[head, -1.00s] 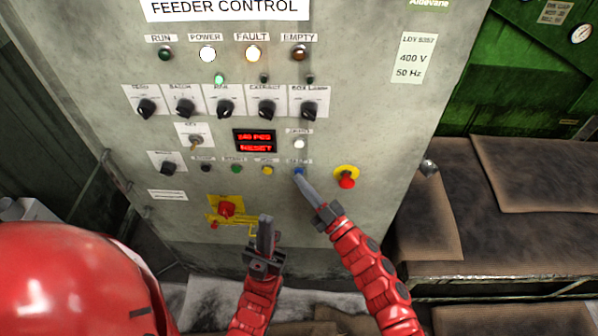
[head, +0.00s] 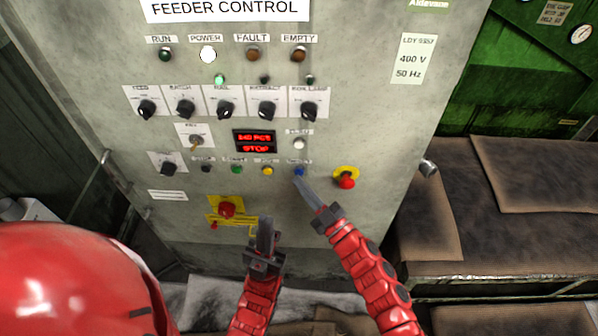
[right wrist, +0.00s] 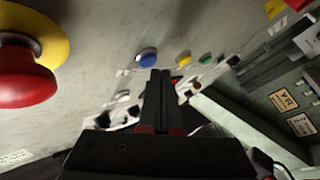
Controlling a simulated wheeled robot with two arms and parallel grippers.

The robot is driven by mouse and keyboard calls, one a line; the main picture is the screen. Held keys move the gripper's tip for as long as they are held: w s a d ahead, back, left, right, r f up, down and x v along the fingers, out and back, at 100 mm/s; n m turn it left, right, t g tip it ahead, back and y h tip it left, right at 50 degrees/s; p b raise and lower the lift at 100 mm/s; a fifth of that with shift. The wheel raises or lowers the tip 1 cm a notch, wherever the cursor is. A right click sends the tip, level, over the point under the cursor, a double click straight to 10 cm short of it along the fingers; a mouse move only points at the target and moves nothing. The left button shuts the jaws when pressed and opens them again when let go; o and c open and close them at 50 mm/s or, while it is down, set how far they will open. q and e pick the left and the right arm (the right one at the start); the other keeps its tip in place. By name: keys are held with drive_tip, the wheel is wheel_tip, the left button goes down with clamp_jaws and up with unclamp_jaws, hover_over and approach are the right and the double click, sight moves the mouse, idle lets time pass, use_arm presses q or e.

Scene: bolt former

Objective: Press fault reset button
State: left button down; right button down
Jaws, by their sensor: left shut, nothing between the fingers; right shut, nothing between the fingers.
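The blue button (head: 299,171) is at the right end of the lower button row on the grey control panel; its label is too blurred to read. It also shows in the right wrist view (right wrist: 146,58). My right gripper (head: 300,181) is shut and empty, its fingertips just below the blue button and seemingly slightly apart from it. It also shows in the right wrist view (right wrist: 160,73). The FAULT lamp (head: 253,54) is dark. The red display (head: 255,142) reads STOP on its lower line. My left gripper (head: 265,222) is shut and empty, low in front of the panel.
A red emergency-stop button (head: 346,182) on a yellow base sits right of the blue button. A red rotary switch (head: 227,209) on a yellow plate is near my left gripper. A yellow button (head: 267,171) is left of the blue one. The POWER lamp (head: 208,54) is lit.

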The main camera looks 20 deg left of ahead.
drive_tip(key=shift+s+d, duration=0.1)
drive_tip(key=shift+s, duration=0.15)
drive_tip(key=shift+s+d, duration=0.2)
drive_tip(key=shift+s, duration=0.6)
drive_tip(key=shift+s+d, duration=0.25)
drive_tip(key=shift+s, duration=0.55)
drive_tip(key=shift+s+d, duration=0.2)
drive_tip(key=shift+s, duration=0.6)
